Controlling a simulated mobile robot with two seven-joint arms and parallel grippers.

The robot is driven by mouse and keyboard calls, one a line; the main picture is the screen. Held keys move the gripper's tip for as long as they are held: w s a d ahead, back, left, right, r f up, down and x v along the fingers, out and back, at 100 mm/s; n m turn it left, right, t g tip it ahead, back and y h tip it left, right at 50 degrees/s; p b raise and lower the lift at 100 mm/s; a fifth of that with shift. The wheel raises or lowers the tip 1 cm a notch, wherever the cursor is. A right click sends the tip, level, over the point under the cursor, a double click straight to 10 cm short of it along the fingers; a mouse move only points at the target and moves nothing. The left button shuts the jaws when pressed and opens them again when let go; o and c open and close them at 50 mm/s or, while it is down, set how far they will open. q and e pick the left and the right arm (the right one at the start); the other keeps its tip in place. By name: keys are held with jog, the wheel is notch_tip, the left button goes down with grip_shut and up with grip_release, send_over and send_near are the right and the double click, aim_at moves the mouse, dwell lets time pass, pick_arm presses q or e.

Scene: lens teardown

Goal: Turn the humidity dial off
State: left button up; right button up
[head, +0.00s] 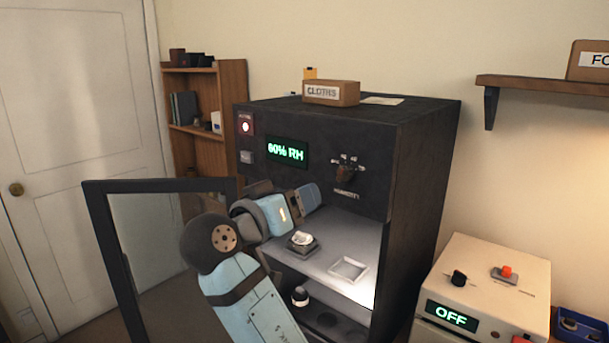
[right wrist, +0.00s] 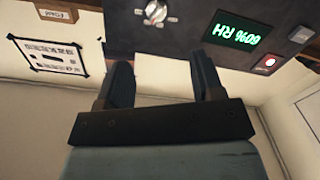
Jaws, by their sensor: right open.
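The humidity dial (head: 345,173) is on the upper right front of the dark cabinet, with pale marks around it and a label below. It also shows in the right wrist view (right wrist: 155,11), upside down, as a pale knob near the top edge. The cabinet's green display (head: 286,151) reads 60% RH. My right gripper (head: 308,197) is in front of the cabinet, left of and below the dial. In the right wrist view its two dark fingers (right wrist: 163,70) are apart with nothing between them. It appears clear of the dial. My left gripper is out of view.
The cabinet's glass door (head: 155,235) stands open at left. Small parts and a pale tray (head: 348,269) sit on the lit shelf inside. A CLOTHS box (head: 331,93) lies on top. A cream device (head: 490,285) reading OFF stands at right, below a wall shelf (head: 540,88).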

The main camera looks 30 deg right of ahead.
aim_at(340, 174)
jog(key=p+x, duration=0.1)
jog(key=x, duration=0.3)
jog(key=p+x, duration=0.1)
jog(key=x, duration=0.3)
jog(key=p+x, duration=0.1)
jog(key=x, duration=0.3)
jog(key=shift+d+r, duration=0.3)
jog(key=shift+w+d+f, duration=0.1)
jog(key=shift+w+d, duration=0.1)
jog(key=shift+d, duration=0.25)
jog(key=c, duration=0.9)
